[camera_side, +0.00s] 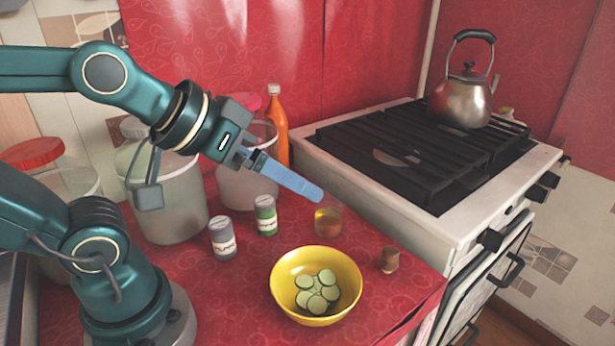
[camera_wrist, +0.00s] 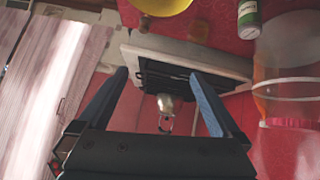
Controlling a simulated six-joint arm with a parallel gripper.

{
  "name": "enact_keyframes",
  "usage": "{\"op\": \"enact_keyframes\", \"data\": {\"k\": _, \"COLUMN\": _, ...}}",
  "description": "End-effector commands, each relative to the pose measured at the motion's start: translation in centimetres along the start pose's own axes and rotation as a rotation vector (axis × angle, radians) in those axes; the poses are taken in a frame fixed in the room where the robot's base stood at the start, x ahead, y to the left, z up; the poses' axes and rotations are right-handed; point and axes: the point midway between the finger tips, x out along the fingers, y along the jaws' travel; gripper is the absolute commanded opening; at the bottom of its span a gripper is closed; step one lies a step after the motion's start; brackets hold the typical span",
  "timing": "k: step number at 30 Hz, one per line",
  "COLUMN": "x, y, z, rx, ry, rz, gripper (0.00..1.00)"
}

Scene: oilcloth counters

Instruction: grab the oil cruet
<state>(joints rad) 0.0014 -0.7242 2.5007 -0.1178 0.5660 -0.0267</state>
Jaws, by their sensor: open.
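The oil cruet (camera_side: 328,222), a small clear glass vessel with amber oil in its lower part, stands upright on the red counter, behind the yellow bowl. My gripper (camera_side: 316,193) is in the air in the side view, its blue fingertips just above and left of the cruet in the picture. One finger hides the other there. In the wrist view my gripper (camera_wrist: 158,75) has its fingers wide apart with nothing held between them. A small brownish shape near the top of that view may be the cruet; I cannot tell for sure.
Clear canisters and an orange bottle (camera_side: 276,122) are behind. The stove (camera_side: 400,225) with a kettle (camera_side: 463,102) borders the counter's right.

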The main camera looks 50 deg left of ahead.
Motion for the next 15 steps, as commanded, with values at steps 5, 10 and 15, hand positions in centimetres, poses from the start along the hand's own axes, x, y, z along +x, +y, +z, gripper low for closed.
{"op": "enact_keyframes", "data": {"k": 5, "x": 2.5, "y": 1.4, "z": -6.1, "rx": -0.189, "ry": 0.205, "rz": 0.073, "gripper": 1.00}}
{"op": "enact_keyframes", "data": {"k": 10, "x": 5.8, "y": 0.5, "z": -9.8, "rx": -0.375, "ry": 0.346, "rz": 0.045, "gripper": 1.00}}
{"op": "enact_keyframes", "data": {"k": 15, "x": 9.8, "y": -2.0, "z": -10.5, "rx": -0.498, "ry": 0.446, "rz": -0.084, "gripper": 1.00}}
